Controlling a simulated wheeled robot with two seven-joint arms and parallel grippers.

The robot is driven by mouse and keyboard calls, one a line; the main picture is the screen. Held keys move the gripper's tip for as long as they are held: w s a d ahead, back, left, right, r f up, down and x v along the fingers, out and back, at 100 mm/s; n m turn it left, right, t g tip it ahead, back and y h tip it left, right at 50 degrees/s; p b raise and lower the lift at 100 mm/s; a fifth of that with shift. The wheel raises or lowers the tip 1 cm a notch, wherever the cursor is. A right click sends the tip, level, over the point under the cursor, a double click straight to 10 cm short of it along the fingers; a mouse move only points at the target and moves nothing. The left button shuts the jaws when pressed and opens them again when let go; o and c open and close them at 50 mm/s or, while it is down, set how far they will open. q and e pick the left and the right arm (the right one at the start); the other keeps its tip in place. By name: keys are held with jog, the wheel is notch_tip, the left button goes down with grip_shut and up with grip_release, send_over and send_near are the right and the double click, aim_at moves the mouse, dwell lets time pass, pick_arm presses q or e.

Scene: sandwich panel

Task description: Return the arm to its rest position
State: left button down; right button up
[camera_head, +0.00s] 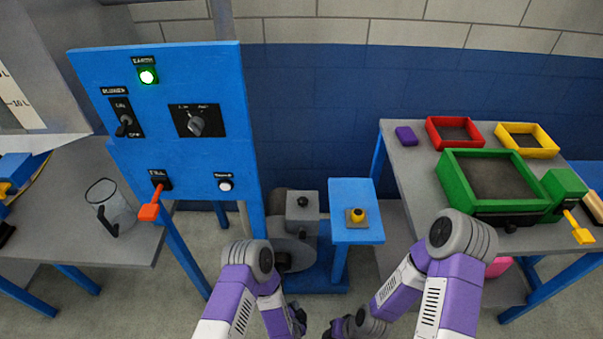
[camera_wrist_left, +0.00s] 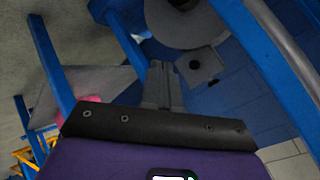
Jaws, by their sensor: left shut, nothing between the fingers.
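My left gripper (camera_head: 298,318) is low in the head view, near the bottom edge, with its arm folded at the elbow. In the left wrist view its fingers (camera_wrist_left: 160,85) are together with nothing between them. It is apart from the blue control panel (camera_head: 170,125). My right arm is also folded, and its dark wrist end (camera_head: 345,326) is at the bottom edge. Its fingers cannot be made out. The panel has a lit green lamp (camera_head: 147,76), a black switch (camera_head: 124,122), a rotary knob (camera_head: 196,124), an orange-handled lever (camera_head: 150,208) and a pale button (camera_head: 226,185).
A grey machine (camera_head: 302,210) and a blue stand with a yellow button (camera_head: 357,216) are straight ahead. A glass jug (camera_head: 108,207) stands on the left table. The right table (camera_head: 398,158) holds red, yellow and green trays and a purple block (camera_head: 406,136).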

pick_arm(q)
jog(key=s+a+r+n+g+h, duration=0.1)
jog(key=s+a+r+n+g, duration=0.2)
jog(key=s+n, duration=0.3)
jog(key=s+a+r+n+g+h+p, duration=0.1)
jog(key=s+a+r+n+g+h, duration=0.1)
jog(key=s+a+r+n+g, duration=0.2)
notch_tip(320, 180, up, 2)
jog(key=s+n+g, duration=0.2)
jog(key=n, duration=0.2)
jog(key=shift+a+r, duration=0.15)
jog(key=shift+w, duration=0.1)
dwell(1.1)
